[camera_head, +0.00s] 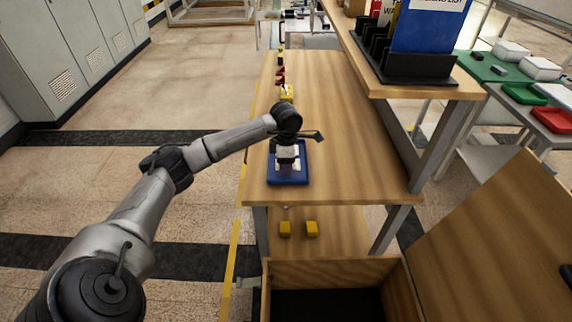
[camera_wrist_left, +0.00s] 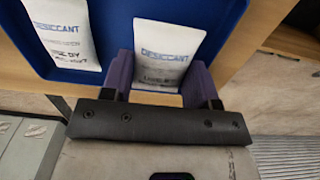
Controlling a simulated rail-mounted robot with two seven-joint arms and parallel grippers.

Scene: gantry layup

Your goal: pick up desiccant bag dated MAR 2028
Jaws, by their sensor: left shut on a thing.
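My left gripper (camera_head: 287,160) reaches down over a blue tray (camera_head: 291,181) on the wooden table. In the left wrist view the gripper (camera_wrist_left: 163,65) is shut on a white desiccant bag (camera_wrist_left: 166,52), with a purple finger on each side of it. A second white desiccant bag (camera_wrist_left: 63,34) lies to the left in the blue tray (camera_wrist_left: 222,22). My right gripper is not in view.
The wooden table (camera_head: 335,120) is mostly bare right of the tray. A raised shelf with a black rack (camera_head: 415,68) overhangs the right. Two yellow blocks (camera_head: 298,229) lie lower, behind an open wooden crate (camera_head: 400,290).

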